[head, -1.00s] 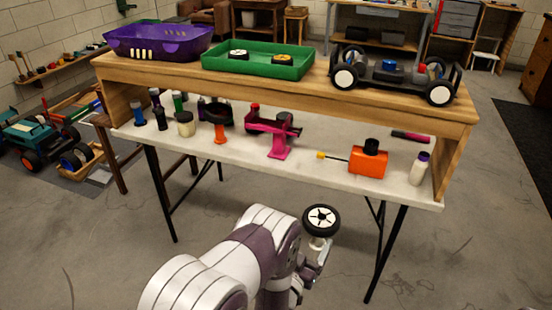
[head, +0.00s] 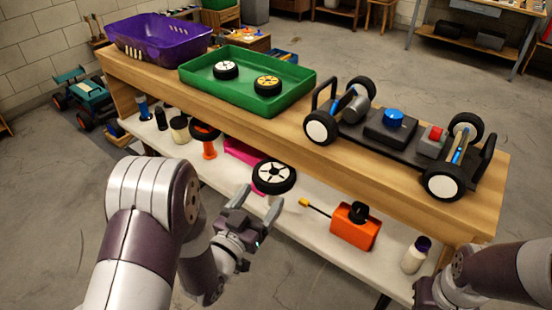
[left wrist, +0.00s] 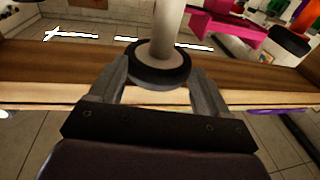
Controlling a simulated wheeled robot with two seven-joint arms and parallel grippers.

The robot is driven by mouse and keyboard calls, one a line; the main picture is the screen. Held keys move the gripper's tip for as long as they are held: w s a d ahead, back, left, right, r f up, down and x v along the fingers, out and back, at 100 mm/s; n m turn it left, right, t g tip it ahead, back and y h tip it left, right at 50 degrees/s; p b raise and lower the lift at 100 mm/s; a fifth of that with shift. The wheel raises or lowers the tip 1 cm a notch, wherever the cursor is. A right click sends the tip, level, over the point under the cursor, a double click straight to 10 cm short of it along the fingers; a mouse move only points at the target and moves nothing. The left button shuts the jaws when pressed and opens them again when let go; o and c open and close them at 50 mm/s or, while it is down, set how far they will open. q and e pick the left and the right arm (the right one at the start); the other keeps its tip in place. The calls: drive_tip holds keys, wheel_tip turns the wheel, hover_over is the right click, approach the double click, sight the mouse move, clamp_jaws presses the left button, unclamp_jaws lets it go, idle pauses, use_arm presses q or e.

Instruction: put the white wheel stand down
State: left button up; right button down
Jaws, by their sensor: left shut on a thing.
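The white wheel stand is held in my left gripper (head: 258,204). A black wheel (head: 274,178) with a white spoked face sits on top of it. The stand itself is mostly hidden under the wheel in the head view. In the left wrist view its white post (left wrist: 168,25) shows, with the dark wheel (left wrist: 158,66) between the fingers. The gripper is in front of the bench, by the pale lower shelf (head: 225,168); the stand's foot is hidden, so I cannot tell whether it touches the shelf. Part of my right arm shows at bottom right, its fingers out of view.
The wooden top (head: 400,183) above bears a purple basket (head: 160,37), a green tray (head: 228,91) and a car chassis (head: 395,125).

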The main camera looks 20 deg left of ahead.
use_arm(q)
drive_tip(key=w+d+f, duration=0.1)
drive_tip(key=w+f, duration=0.1)
drive_tip(key=w, duration=0.5)
drive_tip(key=w+d+f+b, duration=0.1)
drive_tip(key=w, duration=0.6)
drive_tip(key=shift+d+f, duration=0.3)
drive_tip(key=shift+f, duration=0.05)
drive_tip(key=shift+f+b, duration=0.15)
drive_tip(key=shift+b, duration=0.25)
drive_tip(key=shift+f+b, duration=0.4)
drive_tip(key=shift+f, duration=0.05)
